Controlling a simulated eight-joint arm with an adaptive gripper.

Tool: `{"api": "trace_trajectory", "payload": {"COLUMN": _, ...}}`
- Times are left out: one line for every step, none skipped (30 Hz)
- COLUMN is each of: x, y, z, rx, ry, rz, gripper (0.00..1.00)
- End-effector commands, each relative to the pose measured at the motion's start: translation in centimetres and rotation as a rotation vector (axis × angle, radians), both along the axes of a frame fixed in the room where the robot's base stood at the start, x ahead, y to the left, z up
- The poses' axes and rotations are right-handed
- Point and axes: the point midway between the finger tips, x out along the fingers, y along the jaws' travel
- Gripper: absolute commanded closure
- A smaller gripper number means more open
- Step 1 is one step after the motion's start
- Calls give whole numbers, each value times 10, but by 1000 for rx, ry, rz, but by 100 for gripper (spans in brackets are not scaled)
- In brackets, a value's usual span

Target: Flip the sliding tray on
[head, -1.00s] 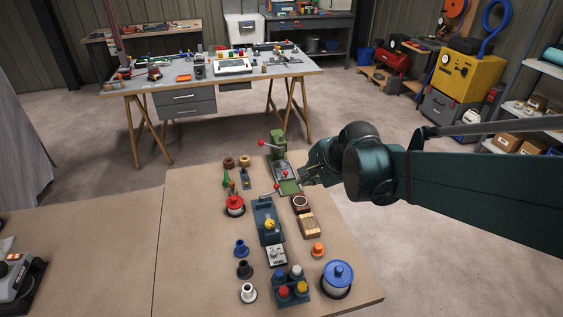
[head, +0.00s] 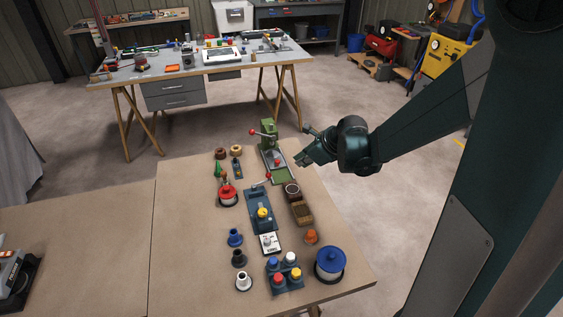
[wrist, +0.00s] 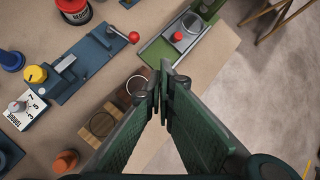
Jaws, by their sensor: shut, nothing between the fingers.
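A green press-like device (head: 268,134) stands at the back of the near bench, with a red-knobbed lever at its upper left. Its long green bed (head: 281,178) runs toward me and carries a grey sliding part with a red knob (head: 277,163). In the wrist view the bed (wrist: 158,52) and red knob (wrist: 178,37) show at the top. I cannot tell for sure which part is the sliding tray. My gripper (head: 299,163) is just right of the bed, shut and empty. In the wrist view its fingertips (wrist: 163,72) meet below the bed, apparently above the bench edge.
A blue toggle device (head: 258,212) with a red-knobbed lever lies left of the bed. Brown wooden blocks (head: 301,213) sit in front of the bed. Several pegs, a blue-lidded pot (head: 330,262) and a button box (head: 283,282) fill the front. Right of the bench is open floor.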

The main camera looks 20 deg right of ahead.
Motion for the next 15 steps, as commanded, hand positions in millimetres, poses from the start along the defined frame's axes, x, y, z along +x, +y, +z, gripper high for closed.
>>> {"api": "trace_trajectory", "payload": {"x": 7, "y": -5, "z": -6, "rx": 31, "ry": 9, "rz": -34, "gripper": 100}}
{"api": "trace_trajectory", "payload": {"x": 9, "y": -6, "z": -10, "rx": 50, "ry": 15, "rz": -56, "gripper": 100}}
{"api": "trace_trajectory", "payload": {"x": 13, "y": -9, "z": -14, "rx": 74, "ry": 23, "rz": -83, "gripper": 100}}
{"api": "trace_trajectory", "payload": {"x": 16, "y": -11, "z": -17, "rx": 92, "ry": 28, "rz": -102, "gripper": 100}}
{"api": "trace_trajectory", "payload": {"x": 18, "y": -12, "z": -20, "rx": 109, "ry": 34, "rz": -120, "gripper": 100}}
{"api": "trace_trajectory", "payload": {"x": 21, "y": -14, "z": -24, "rx": 130, "ry": 40, "rz": -142, "gripper": 100}}
{"api": "trace_trajectory", "payload": {"x": 22, "y": -16, "z": -27, "rx": 143, "ry": 44, "rz": -157, "gripper": 100}}
{"api": "trace_trajectory", "payload": {"x": 24, "y": -17, "z": -29, "rx": 156, "ry": 49, "rz": -170, "gripper": 100}}
{"api": "trace_trajectory", "payload": {"x": 26, "y": -18, "z": -31, "rx": 170, "ry": 54, "rz": -185, "gripper": 100}}
{"api": "trace_trajectory", "payload": {"x": 27, "y": -19, "z": -33, "rx": 179, "ry": 56, "rz": -195, "gripper": 100}}
{"api": "trace_trajectory", "payload": {"x": 28, "y": -20, "z": -34, "rx": 186, "ry": 59, "rz": -202, "gripper": 100}}
{"api": "trace_trajectory", "payload": {"x": 29, "y": -21, "z": -36, "rx": 194, "ry": 62, "rz": -211, "gripper": 100}}
{"api": "trace_trajectory", "payload": {"x": 29, "y": -21, "z": -37, "rx": 199, "ry": 64, "rz": -216, "gripper": 100}}
{"api": "trace_trajectory", "payload": {"x": 29, "y": -21, "z": -37, "rx": 203, "ry": 64, "rz": -219, "gripper": 100}}
{"api": "trace_trajectory", "payload": {"x": 30, "y": -21, "z": -38, "rx": 206, "ry": 66, "rz": -222, "gripper": 100}}
